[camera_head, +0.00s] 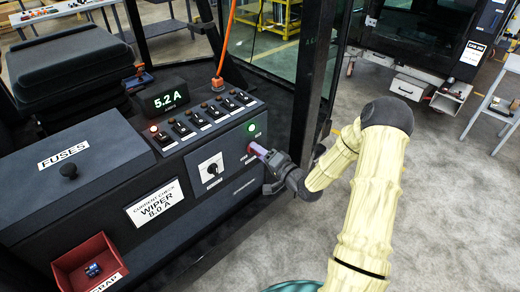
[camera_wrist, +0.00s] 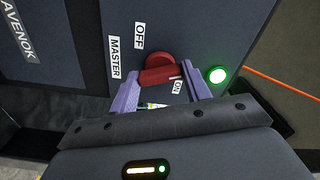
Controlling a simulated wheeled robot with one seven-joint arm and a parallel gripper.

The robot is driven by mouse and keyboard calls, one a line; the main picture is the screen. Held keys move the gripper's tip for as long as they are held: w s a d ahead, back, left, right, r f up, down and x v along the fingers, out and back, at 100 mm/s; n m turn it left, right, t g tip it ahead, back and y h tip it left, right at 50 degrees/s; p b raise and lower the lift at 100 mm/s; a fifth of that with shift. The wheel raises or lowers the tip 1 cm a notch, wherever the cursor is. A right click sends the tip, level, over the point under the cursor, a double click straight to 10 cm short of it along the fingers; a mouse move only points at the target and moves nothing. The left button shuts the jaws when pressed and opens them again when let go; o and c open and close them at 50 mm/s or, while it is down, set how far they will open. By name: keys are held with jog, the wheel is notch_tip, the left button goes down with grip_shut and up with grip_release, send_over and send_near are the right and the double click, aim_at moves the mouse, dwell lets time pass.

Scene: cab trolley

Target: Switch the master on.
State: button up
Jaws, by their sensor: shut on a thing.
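The master switch is a red knob (camera_wrist: 158,67) on the dark console panel, beside the labels MASTER, OFF and ON. My gripper (camera_wrist: 162,76) has its two purple fingers on either side of the knob and is shut on it. A white mark at the knob's right end lies close to the ON label (camera_wrist: 177,87). A green lamp (camera_wrist: 217,75) beside the switch is lit. In the head view my gripper (camera_head: 259,151) is at the console's right end, below the lit green lamp (camera_head: 251,127); its fingers mostly hide the knob there.
The console top carries a row of toggle switches (camera_head: 198,117), a lit red lamp (camera_head: 154,129) and a display (camera_head: 166,97) reading 5.2 A. A FUSES cover (camera_head: 100,135) and a red SCRAP tray (camera_head: 65,268) are left. A dark cab post (camera_head: 308,80) stands close behind my gripper.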

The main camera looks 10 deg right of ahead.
jog(key=shift+m+p, duration=0.95)
jog(key=shift+m, duration=1.25)
jog(key=o, duration=1)
jog(key=shift+c, duration=0.2)
jog(key=b+v, duration=0.2)
jog(key=v, duration=1.5)
jog(key=shift+b, duration=0.4)
jog(key=shift+s, duration=0.15)
